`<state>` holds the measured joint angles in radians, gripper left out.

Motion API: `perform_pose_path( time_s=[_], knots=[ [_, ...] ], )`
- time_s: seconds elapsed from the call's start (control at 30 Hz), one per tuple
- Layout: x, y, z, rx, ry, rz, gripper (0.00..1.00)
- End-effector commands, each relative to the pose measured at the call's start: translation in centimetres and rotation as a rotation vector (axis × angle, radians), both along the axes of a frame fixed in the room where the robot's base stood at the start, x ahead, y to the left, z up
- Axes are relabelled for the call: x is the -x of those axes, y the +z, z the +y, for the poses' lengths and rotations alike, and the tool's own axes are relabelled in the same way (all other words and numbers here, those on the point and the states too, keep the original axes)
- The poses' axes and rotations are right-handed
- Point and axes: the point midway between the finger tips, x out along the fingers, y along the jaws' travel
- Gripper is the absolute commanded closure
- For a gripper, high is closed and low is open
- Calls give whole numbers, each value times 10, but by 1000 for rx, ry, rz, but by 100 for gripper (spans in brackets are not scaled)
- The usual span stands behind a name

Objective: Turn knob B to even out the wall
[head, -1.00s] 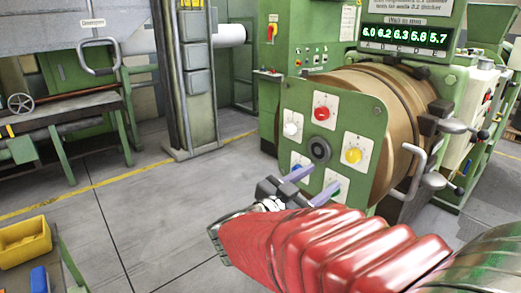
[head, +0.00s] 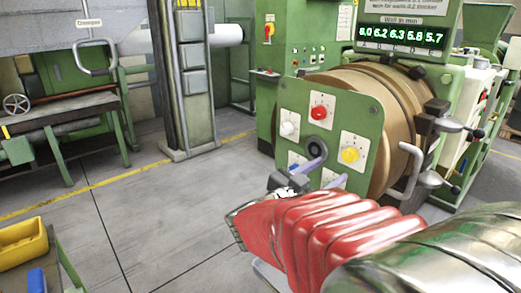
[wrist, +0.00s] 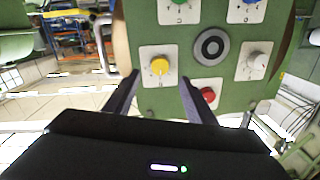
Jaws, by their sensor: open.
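The green round-cornered panel (head: 375,125) carries several knobs on white dial plates. The yellow knob (head: 350,155) is on its right side, the red knob (head: 319,112) at the top, and the white knob (head: 287,128) at the left. The dial letters are too small to read surely. My gripper (head: 328,171) is open and empty in front of the panel's lower part, and hides the lower knobs in the head view. In the wrist view, which is turned over, the yellow knob (wrist: 159,66) appears ahead, between the open fingers (wrist: 160,82). I cannot tell the remaining gap.
The green-lit display (head: 402,35) shows a row of wall values in mm, about 6.0, 6.2, 6.3, 5.8 and 5.7. A dark round hub (head: 316,148) sits mid-panel. A metal handle (head: 408,175) sticks out right of the panel.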

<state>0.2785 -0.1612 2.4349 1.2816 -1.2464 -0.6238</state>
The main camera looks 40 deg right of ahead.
Motion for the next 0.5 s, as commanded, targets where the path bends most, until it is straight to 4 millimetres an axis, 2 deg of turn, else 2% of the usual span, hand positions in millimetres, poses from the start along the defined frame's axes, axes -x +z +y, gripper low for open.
perform_pose_path(
  time_s=[0.5],
  knots=[
    [-8,0,-58,0,-3,1,49]
  ],
)
